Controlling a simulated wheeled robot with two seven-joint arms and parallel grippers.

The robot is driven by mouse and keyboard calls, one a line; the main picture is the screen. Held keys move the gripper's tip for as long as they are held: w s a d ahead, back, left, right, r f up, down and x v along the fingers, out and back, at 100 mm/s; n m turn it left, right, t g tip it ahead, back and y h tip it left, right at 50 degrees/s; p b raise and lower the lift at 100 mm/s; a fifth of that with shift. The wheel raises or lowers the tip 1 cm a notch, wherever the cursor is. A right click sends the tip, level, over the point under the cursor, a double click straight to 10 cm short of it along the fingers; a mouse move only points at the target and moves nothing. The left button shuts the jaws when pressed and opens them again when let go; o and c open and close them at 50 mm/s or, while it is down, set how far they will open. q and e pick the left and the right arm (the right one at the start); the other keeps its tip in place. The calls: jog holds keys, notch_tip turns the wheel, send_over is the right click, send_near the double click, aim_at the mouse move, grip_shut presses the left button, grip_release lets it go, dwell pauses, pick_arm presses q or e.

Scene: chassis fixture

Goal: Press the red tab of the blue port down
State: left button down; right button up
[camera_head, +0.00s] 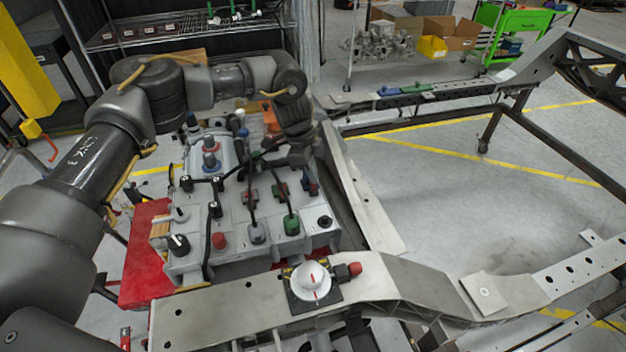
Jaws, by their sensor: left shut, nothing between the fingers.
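The grey port unit (190,252) stands on the left side of the chassis frame, with several connectors and black cables on it. A small dark blue port with red on it (311,187) sits near its right edge. A green port and a grey one stand to its left. My left arm comes in from the left and bends down over the unit. My left gripper (300,158) is shut and empty, just above the blue port. Whether its fingertips touch the port or the red tab, I cannot tell. My right gripper is not in view.
A white round dial with a red mark (312,280) and a red knob (354,269) sit on the near chassis beam (225,312). A green connector (291,224) and black cables rise close to the port. The floor inside the frame is clear.

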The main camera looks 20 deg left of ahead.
pick_arm(q)
jog(key=d+p+v, duration=0.1)
jog(key=p+v, duration=0.4)
jog(key=v, duration=0.1)
jog(key=shift+d+r+p, duration=0.25)
jog(key=shift+r+p, duration=0.1)
jog(key=shift+r, duration=0.2)
jog(key=shift+w, duration=0.1)
